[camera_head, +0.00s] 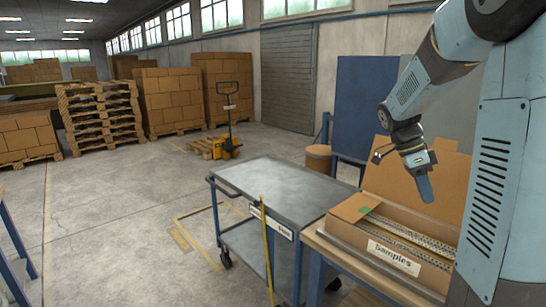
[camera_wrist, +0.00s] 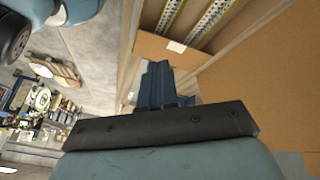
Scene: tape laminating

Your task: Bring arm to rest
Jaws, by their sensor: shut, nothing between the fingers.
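My gripper (camera_head: 424,187) hangs from the arm at the right of the head view, above the open cardboard box labelled Samples (camera_head: 440,277). Its blue fingers point down, shut and empty. In the wrist view the fingers (camera_wrist: 158,82) show closed together in the middle, over the box's edge area. The box holds silvery strips (camera_head: 410,235), which also show at the top of the wrist view (camera_wrist: 211,24). I cannot tell the exact height of the fingers over the box.
A grey cart (camera_head: 285,185) stands left of the box, with a yellow pole (camera_head: 266,240) in front of it. A blue panel (camera_head: 362,105) and a round brown drum (camera_head: 318,157) stand behind. A pallet jack (camera_head: 227,145) and stacked cartons are farther back. Open floor lies left.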

